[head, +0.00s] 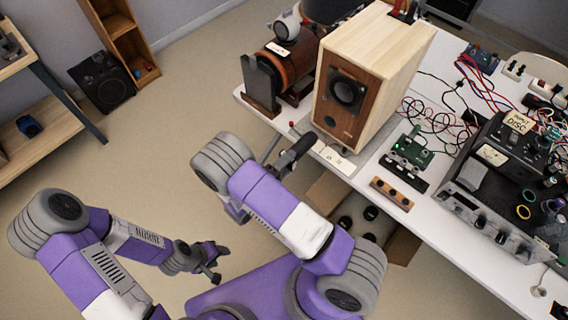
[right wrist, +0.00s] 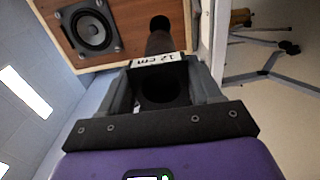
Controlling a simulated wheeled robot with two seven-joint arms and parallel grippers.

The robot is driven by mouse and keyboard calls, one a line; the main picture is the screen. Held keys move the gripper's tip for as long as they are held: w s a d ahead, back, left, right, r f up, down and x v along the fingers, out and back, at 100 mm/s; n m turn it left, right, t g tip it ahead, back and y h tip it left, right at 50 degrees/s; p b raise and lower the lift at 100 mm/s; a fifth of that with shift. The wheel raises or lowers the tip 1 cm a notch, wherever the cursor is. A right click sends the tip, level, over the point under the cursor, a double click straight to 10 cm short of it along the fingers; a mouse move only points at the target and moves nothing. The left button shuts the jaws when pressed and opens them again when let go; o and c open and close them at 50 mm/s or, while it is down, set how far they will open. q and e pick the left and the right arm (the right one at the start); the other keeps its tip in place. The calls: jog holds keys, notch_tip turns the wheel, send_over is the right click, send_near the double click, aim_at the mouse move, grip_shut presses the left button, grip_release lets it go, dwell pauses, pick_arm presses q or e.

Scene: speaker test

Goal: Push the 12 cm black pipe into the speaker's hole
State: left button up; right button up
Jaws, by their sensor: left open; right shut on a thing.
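The wooden speaker (head: 385,60) stands on the white bench, its brown front facing my arms. Its round hole (head: 330,121) is below the cone (head: 345,93); in the right wrist view the hole (right wrist: 160,22) is at the top. My right gripper (head: 284,162) is shut on the black pipe (head: 300,147), labelled "12 cm" in the right wrist view (right wrist: 158,43). The pipe points toward the speaker front, its far end close to the hole. I cannot tell whether they touch. My left gripper (head: 213,264) is open and empty, low at the left, away from the speaker.
A cardboard box (head: 403,246) with black round items stands under the bench edge. A green circuit board (head: 410,150), wires and an amplifier (head: 480,215) crowd the bench to the right. A brown cylindrical device (head: 290,68) stands left of the speaker.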

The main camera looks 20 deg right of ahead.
aim_at(305, 148)
jog(key=shift+p+x, duration=0.35)
jog(key=shift+x, duration=2.15)
jog(key=shift+b+x, duration=0.35)
jog(key=shift+x, duration=1.05)
jog(key=shift+s+d, duration=0.2)
jog(key=shift+b, duration=0.4)
jog(key=shift+b+x, duration=0.6)
jog(key=shift+x, duration=2.4)
dwell(0.5)
